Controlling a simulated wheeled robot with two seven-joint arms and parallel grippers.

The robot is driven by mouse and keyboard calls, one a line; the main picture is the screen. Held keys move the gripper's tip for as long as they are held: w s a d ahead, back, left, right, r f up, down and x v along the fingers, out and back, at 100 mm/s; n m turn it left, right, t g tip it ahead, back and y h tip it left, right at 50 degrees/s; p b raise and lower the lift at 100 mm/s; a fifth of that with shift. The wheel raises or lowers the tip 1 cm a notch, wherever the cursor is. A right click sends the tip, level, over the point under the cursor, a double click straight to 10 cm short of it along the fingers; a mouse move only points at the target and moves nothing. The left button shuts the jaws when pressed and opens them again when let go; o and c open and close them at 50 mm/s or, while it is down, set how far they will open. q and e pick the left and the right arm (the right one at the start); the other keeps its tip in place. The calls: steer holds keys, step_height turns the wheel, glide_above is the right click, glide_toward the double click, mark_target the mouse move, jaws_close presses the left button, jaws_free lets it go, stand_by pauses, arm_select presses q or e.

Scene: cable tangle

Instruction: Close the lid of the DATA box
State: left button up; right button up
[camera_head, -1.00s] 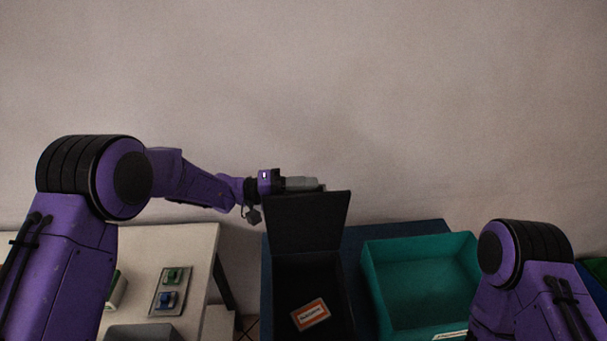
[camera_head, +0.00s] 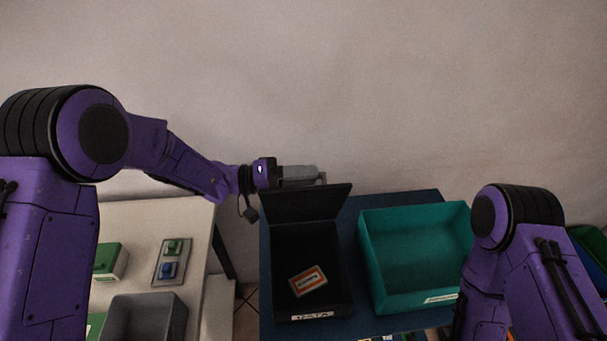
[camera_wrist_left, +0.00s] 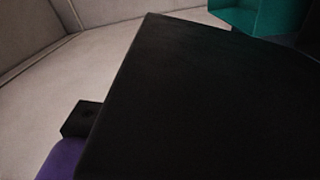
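The black DATA box (camera_head: 312,271) stands on the blue table, its label (camera_head: 312,316) on the near wall. An orange and white packet (camera_head: 308,281) lies inside. Its lid (camera_head: 305,204) is open, hinged at the far side and tilted up and back. My left gripper (camera_head: 318,176) is behind the top edge of the lid, partly hidden by it; I cannot tell if it touches or how its fingers stand. In the left wrist view a large dark panel, apparently the lid (camera_wrist_left: 210,95), fills the middle. My right gripper is not in view; only its arm shows at the right.
A teal bin (camera_head: 415,260) stands right of the box on the blue table (camera_head: 360,325). At left, a white table (camera_head: 205,240) holds a grey bin (camera_head: 145,315), a tray with a green and a blue piece (camera_head: 171,262), and a green-topped box (camera_head: 108,262). A wall is behind.

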arm_select(q)
steer(key=shift+o, duration=1.4)
steer(key=shift+a, duration=0.35)
steer(key=s+a+b, duration=0.2)
steer(key=a+b, duration=0.2)
steer(key=a, duration=0.5)
steer(key=shift+a, duration=0.4)
steer(key=shift+s+a, duration=0.1)
